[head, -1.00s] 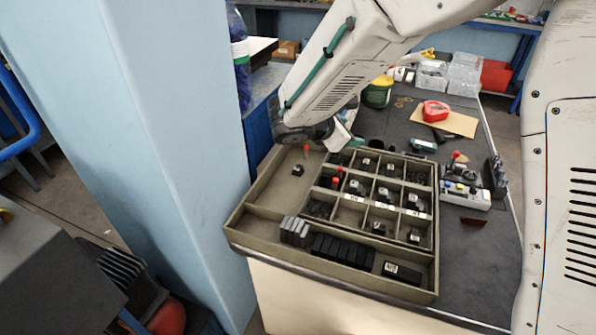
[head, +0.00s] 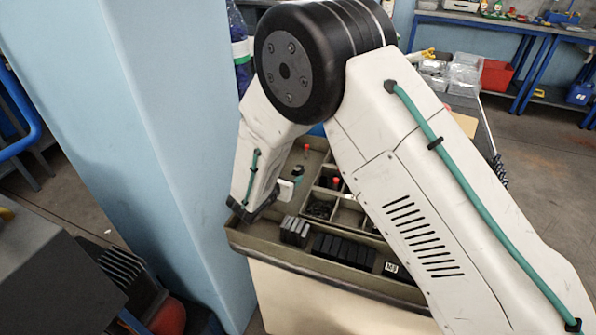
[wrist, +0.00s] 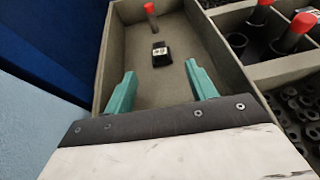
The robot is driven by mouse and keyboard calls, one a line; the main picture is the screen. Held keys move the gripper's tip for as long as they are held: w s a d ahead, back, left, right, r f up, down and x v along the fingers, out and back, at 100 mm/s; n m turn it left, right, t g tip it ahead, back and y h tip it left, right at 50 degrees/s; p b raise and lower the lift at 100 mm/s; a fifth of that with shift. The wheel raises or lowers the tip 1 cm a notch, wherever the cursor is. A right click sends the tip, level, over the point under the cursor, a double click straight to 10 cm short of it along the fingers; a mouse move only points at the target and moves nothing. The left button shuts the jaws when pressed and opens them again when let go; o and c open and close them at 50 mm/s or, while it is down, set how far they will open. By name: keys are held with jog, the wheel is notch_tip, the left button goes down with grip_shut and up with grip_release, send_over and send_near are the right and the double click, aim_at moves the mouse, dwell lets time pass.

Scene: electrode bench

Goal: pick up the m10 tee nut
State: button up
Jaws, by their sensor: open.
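A small black block with a pale label, which looks like a tee nut (wrist: 161,54), lies in the long left compartment of the tray in the wrist view. Its lettering is too small to read, so I cannot tell if it is the M10. My gripper (wrist: 160,82) is open and empty, its two teal fingers apart and pointing toward the block, which sits beyond the fingertips and roughly between them.
A red-capped pin (wrist: 151,16) stands just beyond the block. The tray's walls (wrist: 228,45) divide off compartments with more red-capped pins and small dark parts on the right. Dark blocks (head: 343,249) fill the front compartment. A blue pillar (head: 165,150) stands close on the left.

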aim_at(296, 171)
jog(key=x, duration=0.6)
jog(key=shift+w+d, duration=0.2)
jog(key=shift+w, duration=0.15)
jog(key=c, duration=1.1)
